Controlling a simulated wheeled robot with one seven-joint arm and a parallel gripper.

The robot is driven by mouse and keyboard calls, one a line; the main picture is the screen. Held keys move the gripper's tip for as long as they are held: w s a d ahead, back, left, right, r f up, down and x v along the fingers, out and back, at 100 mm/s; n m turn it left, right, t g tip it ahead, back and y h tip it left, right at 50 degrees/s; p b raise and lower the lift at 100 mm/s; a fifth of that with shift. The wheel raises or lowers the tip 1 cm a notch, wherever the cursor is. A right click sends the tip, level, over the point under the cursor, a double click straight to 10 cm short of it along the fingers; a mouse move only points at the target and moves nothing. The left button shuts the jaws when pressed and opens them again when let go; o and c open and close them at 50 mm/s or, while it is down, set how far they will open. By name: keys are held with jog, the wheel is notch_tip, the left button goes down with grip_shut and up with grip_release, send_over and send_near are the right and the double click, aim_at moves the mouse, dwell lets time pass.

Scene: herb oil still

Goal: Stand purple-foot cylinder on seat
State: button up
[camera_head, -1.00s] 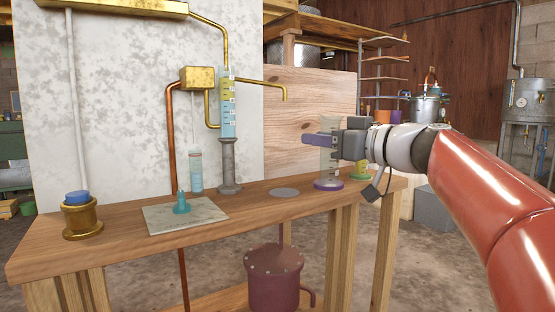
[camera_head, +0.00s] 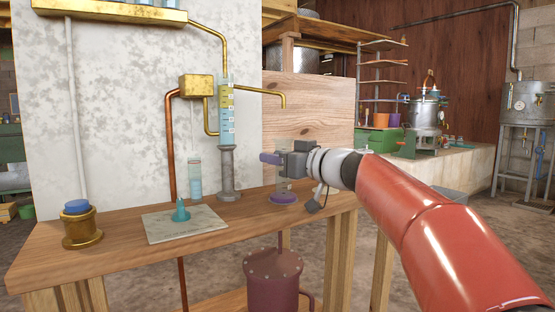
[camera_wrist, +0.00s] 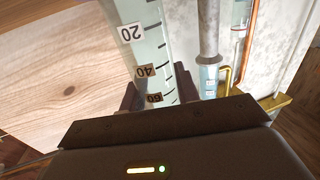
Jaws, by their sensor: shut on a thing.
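My gripper (camera_head: 277,158) is shut on the clear purple-foot cylinder and holds it upright over the bench. The cylinder's purple foot (camera_head: 284,198) is low over the place of the flat grey seat disc, which it hides. I cannot tell whether the foot touches the seat or hangs just above it. In the wrist view the cylinder (camera_wrist: 150,50) stands between my fingers (camera_wrist: 158,90), with its 20, 40 and 60 marks showing. The brass spout (camera_head: 284,98) ends above the cylinder.
A grey stand (camera_head: 228,172) with a scaled tube (camera_head: 227,115) is left of the cylinder. Farther left are a small tube of blue liquid (camera_head: 195,178), a teal cone (camera_head: 181,211) on a sheet and a brass pot (camera_head: 81,228). The wooden bench (camera_head: 130,258) has clear room along its front.

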jog(key=shift+f+b, duration=0.2)
jog(key=shift+b, duration=0.15)
jog(key=o, duration=1)
jog(key=shift+r, duration=0.1)
jog(key=shift+r+p, duration=0.25)
jog(key=shift+p, duration=0.2)
jog(key=b+v, duration=0.2)
jog(key=v, duration=1)
jog(key=shift+f, duration=0.15)
